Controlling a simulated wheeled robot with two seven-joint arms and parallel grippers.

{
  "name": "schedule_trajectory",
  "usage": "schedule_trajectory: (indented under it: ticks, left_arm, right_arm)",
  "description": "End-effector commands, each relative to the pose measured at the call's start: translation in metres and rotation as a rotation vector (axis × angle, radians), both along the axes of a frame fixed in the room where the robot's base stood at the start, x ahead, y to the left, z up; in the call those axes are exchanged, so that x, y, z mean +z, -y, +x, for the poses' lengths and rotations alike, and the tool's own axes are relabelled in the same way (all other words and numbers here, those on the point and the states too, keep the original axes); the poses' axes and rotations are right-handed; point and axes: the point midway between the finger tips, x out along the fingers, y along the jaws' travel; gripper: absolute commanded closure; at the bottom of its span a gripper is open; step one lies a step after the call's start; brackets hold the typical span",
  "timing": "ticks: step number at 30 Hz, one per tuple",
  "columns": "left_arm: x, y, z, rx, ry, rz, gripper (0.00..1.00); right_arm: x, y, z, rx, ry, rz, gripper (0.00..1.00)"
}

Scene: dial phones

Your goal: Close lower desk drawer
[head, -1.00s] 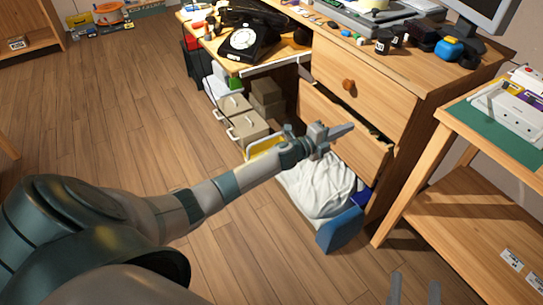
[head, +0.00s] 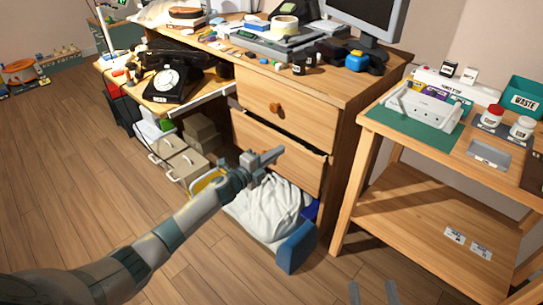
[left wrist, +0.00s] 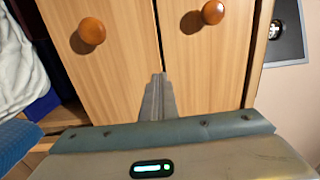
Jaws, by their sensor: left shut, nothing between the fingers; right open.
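The desk's lower drawer (head: 300,166) is under the upper drawer (head: 284,100). A dark gap runs along its top edge, and its front stands slightly out from the desk. My left gripper (head: 275,155) is shut and empty in front of the lower drawer, hiding its knob in the head view. In the left wrist view the shut fingers (left wrist: 158,85) point at the seam between the two drawer fronts. The lower knob (left wrist: 91,31) is left of them and the upper knob (left wrist: 213,12) is right. Contact cannot be told. My right gripper (head: 374,293) is open at the bottom edge.
A bin with a white bag (head: 265,208) and a blue part (head: 297,247) stands below the drawer. A wooden side table (head: 400,205) stands to the right. File boxes (head: 187,163) are under the desk at left. The floor in front is clear.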

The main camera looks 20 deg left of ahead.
Motion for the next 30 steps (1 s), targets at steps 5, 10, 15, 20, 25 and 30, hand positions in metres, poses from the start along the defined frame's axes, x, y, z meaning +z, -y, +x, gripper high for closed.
schedule_trajectory:
  ticks: [5,10,15,20,25,30]
  left_arm:
    - [0.001,-0.008,-0.007,-0.001,-0.001,0.001,1.0]
    - [0.001,-0.015,-0.026,-0.001,-0.001,0.0,1.0]
    - [0.001,-0.025,-0.049,-0.001,-0.001,-0.001,1.0]
    - [0.0,-0.035,-0.073,-0.001,-0.002,0.0,1.0]
    - [0.001,-0.041,-0.088,-0.001,0.0,0.0,1.0]
    - [0.0,-0.044,-0.094,-0.001,0.0,0.0,1.0]
  right_arm:
    - [-0.006,0.001,0.001,0.0,-0.035,-0.011,0.52]
    - [-0.019,0.002,0.004,0.001,-0.103,-0.034,0.52]
    - [-0.032,0.004,0.006,0.002,-0.172,-0.057,0.52]
    - [-0.043,0.006,0.007,0.003,-0.231,-0.076,0.52]
    - [-0.05,0.008,0.007,0.004,-0.266,-0.086,0.52]
    - [-0.054,0.008,0.007,0.004,-0.282,-0.092,0.52]
